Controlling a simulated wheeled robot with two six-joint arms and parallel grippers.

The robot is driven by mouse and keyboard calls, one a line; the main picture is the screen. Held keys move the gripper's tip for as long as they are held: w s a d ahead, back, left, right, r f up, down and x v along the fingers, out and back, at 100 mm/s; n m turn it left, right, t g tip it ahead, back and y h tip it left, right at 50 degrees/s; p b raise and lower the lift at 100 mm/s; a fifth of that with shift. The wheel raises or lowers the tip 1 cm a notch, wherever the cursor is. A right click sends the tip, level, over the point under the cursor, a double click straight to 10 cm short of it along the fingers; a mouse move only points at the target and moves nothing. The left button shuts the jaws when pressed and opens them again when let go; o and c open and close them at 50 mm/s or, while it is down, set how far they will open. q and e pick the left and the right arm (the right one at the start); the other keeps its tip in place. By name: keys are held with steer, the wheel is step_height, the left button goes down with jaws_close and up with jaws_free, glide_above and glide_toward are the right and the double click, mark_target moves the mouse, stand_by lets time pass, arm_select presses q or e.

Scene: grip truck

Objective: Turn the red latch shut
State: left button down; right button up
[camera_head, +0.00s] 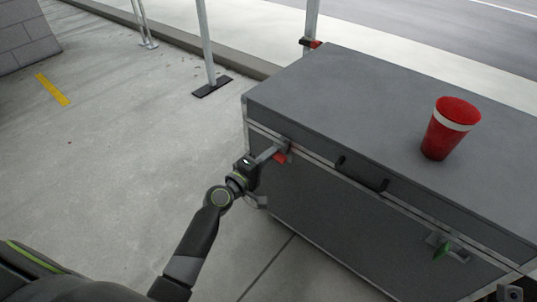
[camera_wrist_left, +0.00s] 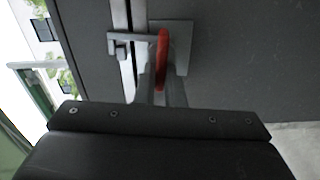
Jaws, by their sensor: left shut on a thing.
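The red latch (camera_head: 281,158) is on the front of a large grey case (camera_head: 330,85), near its left end and just below the lid seam. In the left wrist view the red latch (camera_wrist_left: 162,58) stands upright in front of a grey metal plate. My left gripper (camera_head: 268,154) is at the latch and shut on it; in the wrist view its fingers (camera_wrist_left: 160,88) reach up to the red part. The fingers hide the latch's lower part. A dark part at the bottom right corner of the head view may be my right gripper (camera_head: 510,293), cut off by the edge.
A green latch (camera_head: 441,250) is on the case front at the right. A dark handle (camera_head: 362,173) lies between the latches. A red cup (camera_head: 450,128) with a white band stands on the lid. Poles (camera_head: 207,45) stand behind; the pavement at left is clear.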

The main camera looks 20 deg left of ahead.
arm_select(q)
steer(key=shift+f+n, duration=0.15)
steer(key=shift+n, duration=0.45)
steer(key=c, duration=1.5)
jaws_free()
steer(key=shift+b+v, duration=0.65)
steer(key=shift+v, duration=8.1)
